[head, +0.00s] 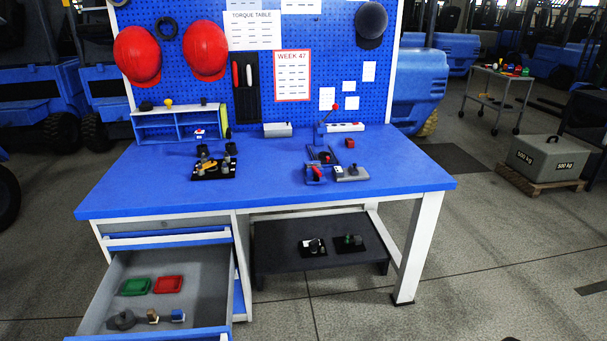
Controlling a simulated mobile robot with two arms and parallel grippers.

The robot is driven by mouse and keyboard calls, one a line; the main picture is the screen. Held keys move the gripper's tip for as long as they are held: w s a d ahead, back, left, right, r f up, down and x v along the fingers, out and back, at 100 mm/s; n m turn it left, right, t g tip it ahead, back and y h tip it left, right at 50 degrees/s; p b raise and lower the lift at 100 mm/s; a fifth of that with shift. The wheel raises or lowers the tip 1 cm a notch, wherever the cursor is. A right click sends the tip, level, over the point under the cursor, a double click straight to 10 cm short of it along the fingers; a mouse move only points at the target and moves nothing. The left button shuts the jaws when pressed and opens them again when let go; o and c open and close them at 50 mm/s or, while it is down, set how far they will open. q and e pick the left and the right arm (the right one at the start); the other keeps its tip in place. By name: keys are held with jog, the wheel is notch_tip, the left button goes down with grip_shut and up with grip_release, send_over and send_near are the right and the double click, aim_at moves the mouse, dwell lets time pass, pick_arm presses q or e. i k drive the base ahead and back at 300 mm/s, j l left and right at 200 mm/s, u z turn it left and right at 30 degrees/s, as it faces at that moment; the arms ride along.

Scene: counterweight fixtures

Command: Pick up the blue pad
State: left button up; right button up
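A small blue block-like piece (178,315), which looks like the blue pad, lies in the open drawer (195,258) at the lower left. It sits near the drawer's front, just right of a small tan and dark piece (153,316). A dark grey round piece (122,320) lies further left in the same row. Neither of my grippers shows in the head view, so nothing is seen touching the blue piece.
A green tray (135,287) and a red tray (168,284) lie further back in the drawer. The blue workbench top (265,185) above carries a black fixture plate (213,170) and a clamp fixture (316,174). A dark lower shelf (280,262) holds small parts.

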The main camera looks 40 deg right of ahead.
aim_at(177, 316)
jog(key=i+l+u, duration=0.5)
jog(key=l, duration=0.4)
jog(key=i, duration=0.1)
